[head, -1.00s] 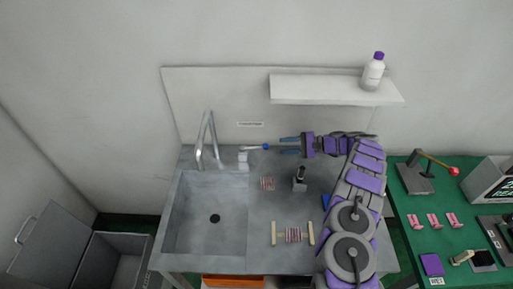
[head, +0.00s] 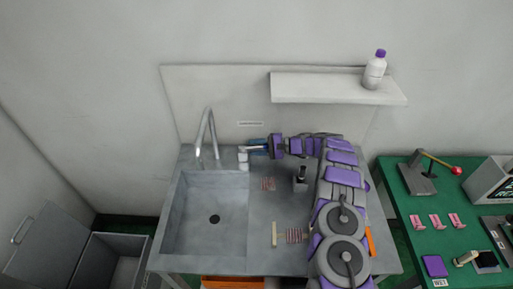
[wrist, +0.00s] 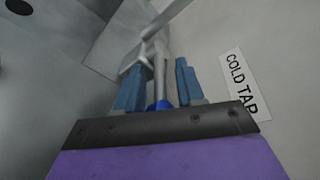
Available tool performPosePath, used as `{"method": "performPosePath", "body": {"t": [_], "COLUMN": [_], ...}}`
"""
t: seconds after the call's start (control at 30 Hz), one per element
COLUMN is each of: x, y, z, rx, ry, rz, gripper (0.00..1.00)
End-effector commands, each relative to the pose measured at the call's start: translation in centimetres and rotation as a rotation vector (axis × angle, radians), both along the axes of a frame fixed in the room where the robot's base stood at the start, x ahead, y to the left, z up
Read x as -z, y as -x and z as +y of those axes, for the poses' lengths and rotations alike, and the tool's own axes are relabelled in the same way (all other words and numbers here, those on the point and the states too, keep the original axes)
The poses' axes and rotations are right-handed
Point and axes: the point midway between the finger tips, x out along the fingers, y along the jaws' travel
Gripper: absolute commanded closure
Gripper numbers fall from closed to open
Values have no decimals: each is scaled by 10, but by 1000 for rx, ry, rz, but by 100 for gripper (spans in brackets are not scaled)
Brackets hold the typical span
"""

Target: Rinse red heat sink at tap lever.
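The tap lever (wrist: 159,75) is a grey rod with a blue end, beside the faucet (head: 207,135). My gripper (head: 255,147) is at the lever, mostly hiding it in the head view. In the wrist view my gripper (wrist: 159,82) has its blue fingers apart, one on each side of the lever, with visible gaps. The blue end lies deep between the fingers. Two reddish finned pieces are on the counter right of the basin: one (head: 268,184) near the back, another (head: 293,236) near the front by a cream block. I cannot tell which is the red heat sink.
The sink basin (head: 190,230) is empty, and no water stream is visible. A small black-topped fixture (head: 300,176) stands near my arm. A shelf (head: 330,88) with a white bottle (head: 375,70) is above. A green table (head: 410,255) with another lever is at right.

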Motion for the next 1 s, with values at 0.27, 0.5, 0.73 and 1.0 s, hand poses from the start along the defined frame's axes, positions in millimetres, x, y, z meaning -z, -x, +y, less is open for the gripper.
{"method": "performPosePath", "body": {"t": [0.27,0.5,0.73,1.0], "x": [0,0,0,0], "y": [0,0,0,0], "z": [0,0,0,0], "rx": [0,0,0,19], "ry": [0,0,0,-1], "rz": [0,0,0,1], "gripper": [78,100,100,100]}}
